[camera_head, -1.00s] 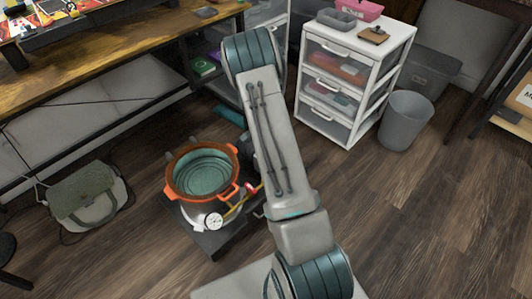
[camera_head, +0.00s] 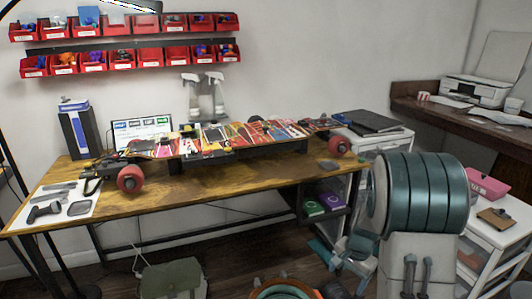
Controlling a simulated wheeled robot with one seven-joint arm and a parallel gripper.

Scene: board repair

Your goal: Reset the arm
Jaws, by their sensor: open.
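My arm's thick grey and teal joint (camera_head: 425,195) stands large at the lower right in the head view. A smaller grey-teal piece (camera_head: 355,250) shows just left of it and low; it looks like a farther part of my arm. I cannot make out gripper fingers there. The long skateboard (camera_head: 220,138) with red wheels lies across a black stand on the wooden workbench.
The workbench (camera_head: 150,198) spans the left and middle, with tools on a white mat (camera_head: 55,205). Red bins (camera_head: 150,55) line the wall. A white drawer unit (camera_head: 515,225) stands right of my arm. A green bag (camera_head: 172,280) and an orange-rimmed pot (camera_head: 285,288) are below.

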